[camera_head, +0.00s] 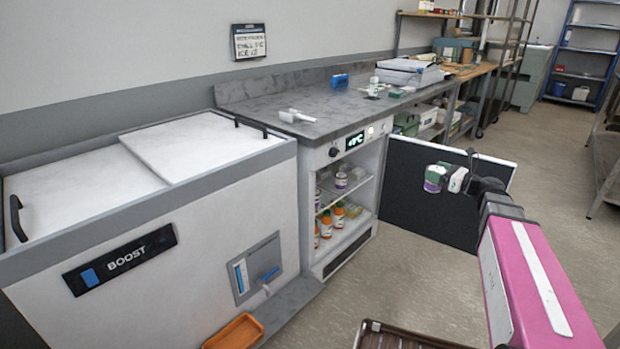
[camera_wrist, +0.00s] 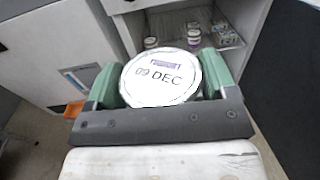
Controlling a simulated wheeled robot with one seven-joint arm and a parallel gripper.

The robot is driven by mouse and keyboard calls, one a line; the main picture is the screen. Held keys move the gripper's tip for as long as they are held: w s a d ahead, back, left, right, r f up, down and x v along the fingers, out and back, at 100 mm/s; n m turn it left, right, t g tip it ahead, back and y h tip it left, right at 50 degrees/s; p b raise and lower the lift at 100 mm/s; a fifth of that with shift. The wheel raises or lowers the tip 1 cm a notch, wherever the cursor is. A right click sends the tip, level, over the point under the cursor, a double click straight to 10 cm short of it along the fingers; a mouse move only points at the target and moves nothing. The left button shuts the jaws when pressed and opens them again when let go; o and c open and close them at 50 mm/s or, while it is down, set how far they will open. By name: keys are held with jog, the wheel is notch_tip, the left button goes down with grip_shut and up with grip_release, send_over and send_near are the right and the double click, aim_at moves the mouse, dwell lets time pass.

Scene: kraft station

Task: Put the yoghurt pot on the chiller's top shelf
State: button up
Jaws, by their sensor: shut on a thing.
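The yoghurt pot (camera_wrist: 160,76) is held between the green fingers of my gripper (camera_wrist: 160,85) in the wrist view. Its white lid faces the camera and reads "09 DEC". In the head view the pot (camera_head: 434,178) is small, with purple and green on it, at the end of my gripper (camera_head: 442,177), in front of the open chiller door. The chiller (camera_head: 310,215) stands open under the counter. In the wrist view the chiller opening lies beyond the pot.
The dark-faced chiller door (camera_head: 415,205) is swung open to the right, close behind my gripper. A white chest freezer (camera_head: 140,220) stands left of the chiller. An orange tray (camera_head: 234,332) and a brown crate (camera_head: 405,340) are low in front. Floor between is clear.

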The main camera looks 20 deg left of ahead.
aim_at(440, 189)
jog(key=shift+m+t+h, duration=0.4)
jog(key=shift+m+t, duration=0.2)
jog(key=shift+t, duration=0.2)
jog(key=s+d+f, duration=0.1)
jog(key=f, duration=0.1)
jog(key=s+d+f, duration=0.1)
jog(key=d+f, duration=0.1)
jog(key=s+d+f, duration=0.1)
jog(key=shift+d+f, duration=0.4)
jog(key=w+a+f+n+g, duration=0.1)
jog(key=w+a+f, duration=0.35)
jog(key=a, duration=0.25)
jog(key=w+a+f+y, duration=0.1)
jog(key=w+a+f, duration=0.2)
jog(key=w+a, duration=0.35)
jog(key=w+a+f+n+g, duration=0.1)
jog(key=w+a+f, duration=0.3)
jog(key=a, duration=0.3)
jog(key=shift+g+y, duration=0.3)
jog(key=shift+g, duration=0.4)
jog(key=shift+w+a+f, duration=1.4)
jog(key=shift+w+a, duration=0.1)
jog(key=shift+a, duration=3.25)
jog(key=shift+w+a+f, duration=1.4)
jog(key=shift+w+a, duration=0.1)
jog(key=shift+a, duration=3.3)
jog(key=shift+w+a+f, duration=1.4)
jog(key=shift+w+a, duration=0.1)
jog(key=shift+a, duration=3.25)
